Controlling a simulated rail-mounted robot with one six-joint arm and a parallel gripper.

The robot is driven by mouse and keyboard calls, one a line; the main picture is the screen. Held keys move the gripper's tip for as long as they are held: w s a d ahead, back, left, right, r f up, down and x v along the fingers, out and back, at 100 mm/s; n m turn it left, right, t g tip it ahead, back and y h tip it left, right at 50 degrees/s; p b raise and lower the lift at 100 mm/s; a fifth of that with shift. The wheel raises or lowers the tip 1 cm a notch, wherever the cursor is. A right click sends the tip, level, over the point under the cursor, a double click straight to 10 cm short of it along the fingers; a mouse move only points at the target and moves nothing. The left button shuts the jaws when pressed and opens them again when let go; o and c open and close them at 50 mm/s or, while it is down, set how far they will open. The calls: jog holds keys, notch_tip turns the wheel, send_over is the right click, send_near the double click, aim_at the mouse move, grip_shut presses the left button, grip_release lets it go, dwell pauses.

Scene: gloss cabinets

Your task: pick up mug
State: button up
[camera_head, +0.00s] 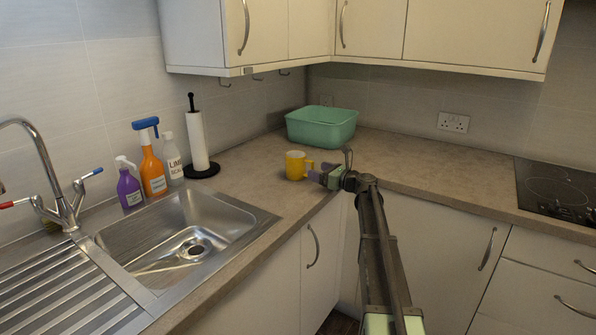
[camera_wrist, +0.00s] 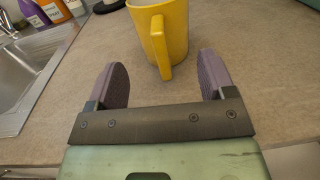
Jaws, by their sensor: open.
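A yellow mug (camera_head: 294,166) stands upright on the worktop near the corner, right of the sink. In the wrist view the mug (camera_wrist: 172,25) is at the top centre, its handle pointing towards me. My gripper (camera_wrist: 165,72) is open, with its two purple fingers apart on either side of the handle's end. The fingers do not touch the mug, and its body is beyond the fingertips. In the head view my gripper (camera_head: 318,174) is just right of the mug, close to its handle.
A green basin (camera_head: 321,128) stands behind the mug in the corner. A paper towel holder (camera_head: 198,142) and several bottles, one an orange spray bottle (camera_head: 152,170), stand behind the sink (camera_head: 180,235). A hob (camera_head: 557,190) is at the right. The worktop (camera_head: 405,160) between is clear.

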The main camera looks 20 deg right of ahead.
aim_at(300, 167)
jog(key=x, duration=0.5)
jog(key=shift+w+a, duration=0.1)
jog(key=shift+w, duration=0.3)
grip_shut()
